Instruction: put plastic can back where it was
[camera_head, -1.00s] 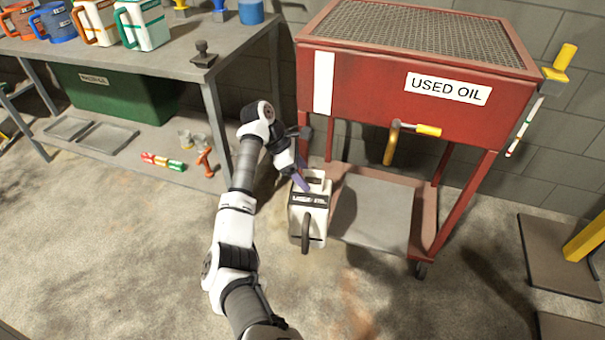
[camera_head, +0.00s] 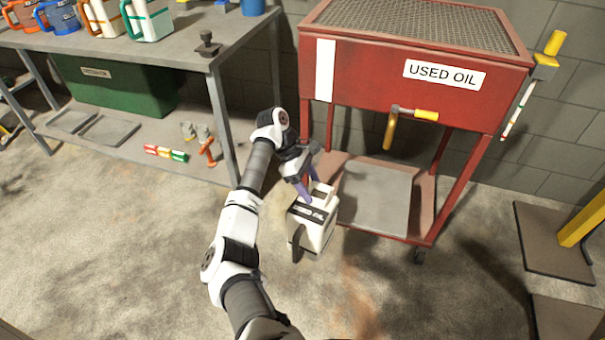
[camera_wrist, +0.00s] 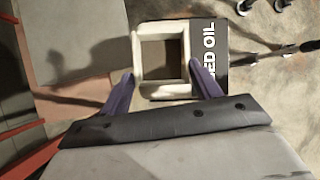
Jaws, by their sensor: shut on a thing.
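In the wrist view the can's pale square top (camera_wrist: 163,57) sits between the purple fingers of my gripper (camera_wrist: 163,88), and part of the label "USED OIL" shows. The can is tilted a little in the head view. I cannot tell whether its base touches the floor.
The red used oil cart (camera_head: 430,95) has a bare grey plate on its lower shelf (camera_head: 376,198) right of the can. A workbench (camera_head: 185,48) with several jugs stands left. A green bin (camera_head: 120,88) is below it. The floor in front is clear.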

